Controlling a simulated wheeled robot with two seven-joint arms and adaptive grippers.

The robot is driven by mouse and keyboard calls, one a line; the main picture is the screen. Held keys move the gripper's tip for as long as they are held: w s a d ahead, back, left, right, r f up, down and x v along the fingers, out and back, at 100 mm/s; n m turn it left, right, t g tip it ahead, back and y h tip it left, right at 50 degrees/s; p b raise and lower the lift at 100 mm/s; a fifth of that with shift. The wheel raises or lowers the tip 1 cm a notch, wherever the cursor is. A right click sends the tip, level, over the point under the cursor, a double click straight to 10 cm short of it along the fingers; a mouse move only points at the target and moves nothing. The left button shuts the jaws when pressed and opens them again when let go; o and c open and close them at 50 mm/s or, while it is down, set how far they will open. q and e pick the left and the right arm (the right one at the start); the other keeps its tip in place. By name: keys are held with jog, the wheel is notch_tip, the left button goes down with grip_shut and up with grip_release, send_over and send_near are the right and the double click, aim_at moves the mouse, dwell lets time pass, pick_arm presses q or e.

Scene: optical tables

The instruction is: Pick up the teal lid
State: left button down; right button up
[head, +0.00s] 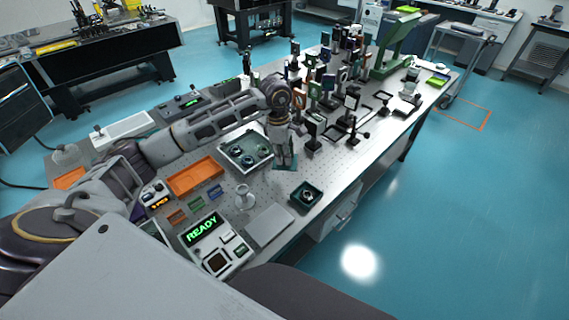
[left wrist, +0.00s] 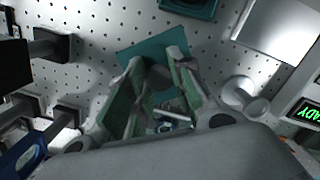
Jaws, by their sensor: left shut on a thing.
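The teal lid (head: 291,165) is a flat square plate under my left gripper, at the middle of the optical table. My left gripper (head: 284,158) points down from above and is shut on the lid. In the left wrist view the lid (left wrist: 150,48) lies just past the fingertips of the left gripper (left wrist: 156,66), over the perforated tabletop. The fingers hide the spot where they hold it. I cannot tell how far the lid is from the tabletop. My right gripper is not in view.
A grey tray with round parts (head: 246,136) is left of the gripper. A small dark teal box (head: 306,197) sits near the table edge. An orange bin (head: 195,178), a white stand (head: 244,198) and a READY device (head: 213,246) are nearer. Mounted optics (head: 328,85) crowd the far side.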

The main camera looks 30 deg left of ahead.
pick_arm(q)
jog(key=shift+r, duration=0.45)
dwell(0.4)
